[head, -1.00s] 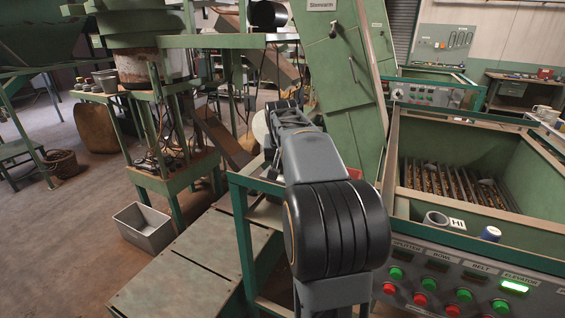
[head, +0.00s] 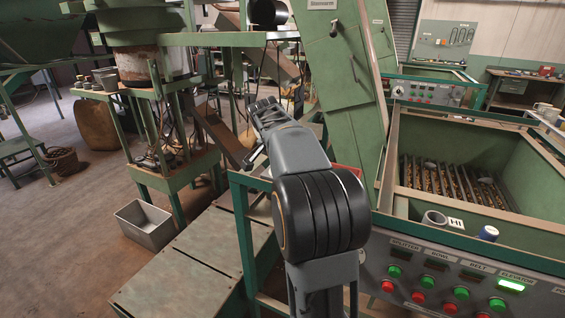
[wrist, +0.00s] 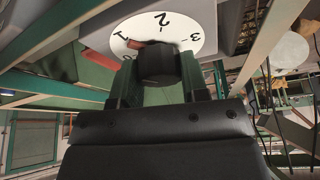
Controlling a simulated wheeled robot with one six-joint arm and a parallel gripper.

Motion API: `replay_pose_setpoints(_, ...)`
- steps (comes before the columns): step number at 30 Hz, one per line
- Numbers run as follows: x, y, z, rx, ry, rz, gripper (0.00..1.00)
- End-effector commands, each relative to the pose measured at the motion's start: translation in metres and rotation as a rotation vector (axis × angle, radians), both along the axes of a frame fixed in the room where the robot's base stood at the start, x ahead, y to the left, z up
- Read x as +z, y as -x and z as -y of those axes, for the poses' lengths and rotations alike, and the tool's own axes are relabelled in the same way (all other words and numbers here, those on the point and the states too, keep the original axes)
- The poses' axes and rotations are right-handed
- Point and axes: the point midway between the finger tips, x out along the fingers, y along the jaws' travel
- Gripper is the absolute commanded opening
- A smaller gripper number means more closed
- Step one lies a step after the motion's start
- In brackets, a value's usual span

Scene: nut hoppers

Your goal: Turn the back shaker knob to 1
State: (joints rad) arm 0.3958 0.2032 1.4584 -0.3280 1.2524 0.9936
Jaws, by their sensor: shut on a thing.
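In the wrist view a black knob (wrist: 157,64) sits at the middle of a white round dial (wrist: 183,52) marked 0, 1, 2 and 3. A red pointer (wrist: 138,44) shows at the knob's upper left, with its tip close to the 1. Whether it lines up exactly is hard to tell. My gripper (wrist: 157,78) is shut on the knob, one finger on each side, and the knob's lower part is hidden. In the head view my arm reaches away from me, and the knob and gripper cannot be made out there.
A green hopper (head: 410,215) with a control panel (head: 390,291) of green and red buttons stands at the right. A tall green elevator housing (head: 350,80) rises behind my arm. A grey metal bin (head: 146,226) stands on the floor at left, where there is open floor.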

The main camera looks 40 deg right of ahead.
Motion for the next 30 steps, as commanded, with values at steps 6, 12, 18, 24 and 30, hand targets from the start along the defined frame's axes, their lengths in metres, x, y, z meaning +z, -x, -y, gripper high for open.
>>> replay_pose_setpoints(6, 0.0011, 0.0002, 0.0007, -0.020, 0.002, 0.001, 0.17)
replay_pose_setpoints(12, 0.0011, 0.0002, 0.0007, -0.021, 0.002, 0.002, 0.17)
replay_pose_setpoints(18, 0.0011, 0.0003, 0.0006, -0.020, 0.002, 0.001, 0.48)
replay_pose_setpoints(24, 0.0006, -0.0001, -0.0003, -0.018, 0.001, 0.000, 0.67)
replay_pose_setpoints(30, 0.0003, -0.0003, -0.0006, -0.017, 0.000, 0.000, 0.67)
